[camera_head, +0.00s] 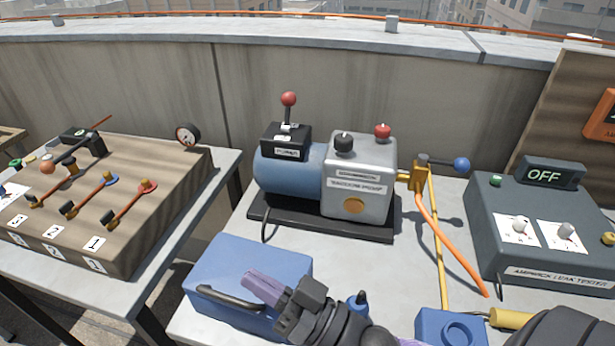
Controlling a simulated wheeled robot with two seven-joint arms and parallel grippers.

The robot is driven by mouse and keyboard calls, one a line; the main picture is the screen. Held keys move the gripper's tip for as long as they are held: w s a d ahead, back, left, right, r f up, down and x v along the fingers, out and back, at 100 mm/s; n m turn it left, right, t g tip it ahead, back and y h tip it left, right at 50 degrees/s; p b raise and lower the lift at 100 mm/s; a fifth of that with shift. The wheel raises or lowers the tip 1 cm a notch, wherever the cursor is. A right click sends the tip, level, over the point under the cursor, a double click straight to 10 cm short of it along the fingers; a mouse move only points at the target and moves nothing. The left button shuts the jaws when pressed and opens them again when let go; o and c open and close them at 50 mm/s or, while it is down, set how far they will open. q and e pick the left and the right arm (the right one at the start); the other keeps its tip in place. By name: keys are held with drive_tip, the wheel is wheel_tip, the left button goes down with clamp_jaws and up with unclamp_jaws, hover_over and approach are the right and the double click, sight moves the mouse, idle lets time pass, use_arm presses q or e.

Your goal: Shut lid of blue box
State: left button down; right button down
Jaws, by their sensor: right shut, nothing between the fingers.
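The blue box (236,262) sits at the near left corner of the middle table. Its flat blue top looks lowered, with no open gap that I can see. A black handle (230,298) runs along its front side. My right gripper (262,288), with purple fingers, is shut and empty. It is over the front right part of the box and hides some of it. I cannot tell whether the fingertips touch the box. My left gripper is not in view.
A blue and grey pump (358,180) with a red-knobbed lever stands behind the box. A yellow pipe with an orange hose (448,245) is right of it. A grey tester (550,235) reading OFF stands at right. A valve panel (120,205) is on the left table.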

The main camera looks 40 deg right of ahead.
drive_tip(key=shift+s+a+f+n, duration=0.25)
drive_tip(key=shift+f+n, duration=0.2)
drive_tip(key=shift+n, duration=0.25)
